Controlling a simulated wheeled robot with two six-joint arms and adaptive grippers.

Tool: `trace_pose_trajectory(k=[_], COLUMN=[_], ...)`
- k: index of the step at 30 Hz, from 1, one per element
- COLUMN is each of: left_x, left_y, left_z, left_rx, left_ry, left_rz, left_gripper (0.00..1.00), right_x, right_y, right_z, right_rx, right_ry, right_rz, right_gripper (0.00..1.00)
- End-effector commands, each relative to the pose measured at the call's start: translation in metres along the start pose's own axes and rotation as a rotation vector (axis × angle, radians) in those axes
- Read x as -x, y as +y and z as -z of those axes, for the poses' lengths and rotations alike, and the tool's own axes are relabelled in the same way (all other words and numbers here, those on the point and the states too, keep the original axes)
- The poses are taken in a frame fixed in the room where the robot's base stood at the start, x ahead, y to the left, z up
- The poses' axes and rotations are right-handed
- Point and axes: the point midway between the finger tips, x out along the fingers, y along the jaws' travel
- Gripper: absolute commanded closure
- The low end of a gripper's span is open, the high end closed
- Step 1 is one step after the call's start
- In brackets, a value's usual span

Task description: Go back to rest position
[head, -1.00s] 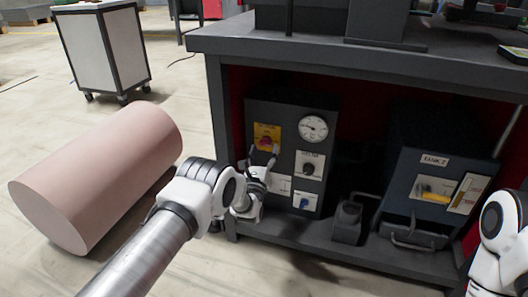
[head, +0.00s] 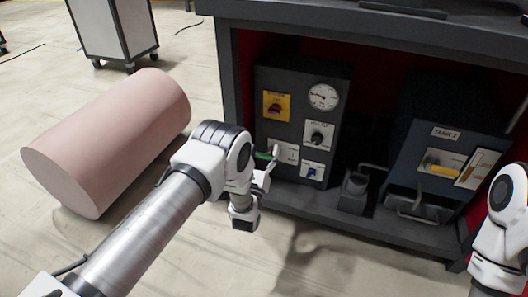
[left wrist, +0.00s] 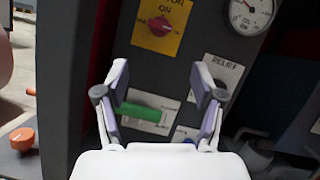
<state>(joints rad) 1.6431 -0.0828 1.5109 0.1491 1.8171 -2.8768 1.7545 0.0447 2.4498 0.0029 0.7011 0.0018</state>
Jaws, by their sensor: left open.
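My left gripper (left wrist: 162,88) is open in the left wrist view, its two fingers apart with nothing between the tips. It faces the dark control box (head: 290,120) from a short distance. In the head view the left gripper (head: 268,165) is small and partly behind my wrist. The box carries a yellow panel with a red knob (left wrist: 160,26), a round gauge (left wrist: 251,12), a "RELIEF" panel (left wrist: 224,70) and a green handle (left wrist: 140,112). The green handle shows beyond the fingers, and I see no grip on it. My right arm shows at the right edge; its gripper is out of view.
The control box stands on the lower shelf of a dark workbench (head: 380,22). The "TANK 2" unit (head: 440,160) is to its right. A large pink cylinder (head: 105,140) lies on the floor at left, and a white cart (head: 112,28) stands behind it.

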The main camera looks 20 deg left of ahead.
Motion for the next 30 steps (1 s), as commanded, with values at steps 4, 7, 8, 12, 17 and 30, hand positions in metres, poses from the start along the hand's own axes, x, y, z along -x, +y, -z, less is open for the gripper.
trace_pose_trajectory(k=[4,7,8,12,17,30], left_x=[0.000,-0.001,-0.003,-0.016,0.052,0.346], left_y=[0.000,-0.001,-0.001,0.002,0.032,0.049], left_z=[0.000,-0.002,-0.005,-0.043,-0.036,-0.042], left_rx=[0.000,0.000,0.000,-0.009,0.190,1.377], left_ry=[0.000,-0.001,-0.003,0.002,0.369,0.666], left_rz=[0.000,0.000,0.001,-0.020,-0.176,-1.599], left_gripper=[0.32,0.32,0.32,0.32,0.32,0.32], right_x=[0.000,0.002,0.004,0.035,0.069,0.092], right_y=[0.000,0.000,0.000,0.000,-0.001,-0.001], right_z=[0.000,0.000,0.000,0.000,-0.001,-0.002], right_rx=[0.000,0.000,0.000,0.001,0.003,0.008], right_ry=[0.000,0.000,0.000,-0.001,-0.002,-0.006], right_rz=[0.000,0.000,0.000,0.000,0.000,0.001], right_gripper=[0.60,0.60,0.60,0.60,0.60,0.60])
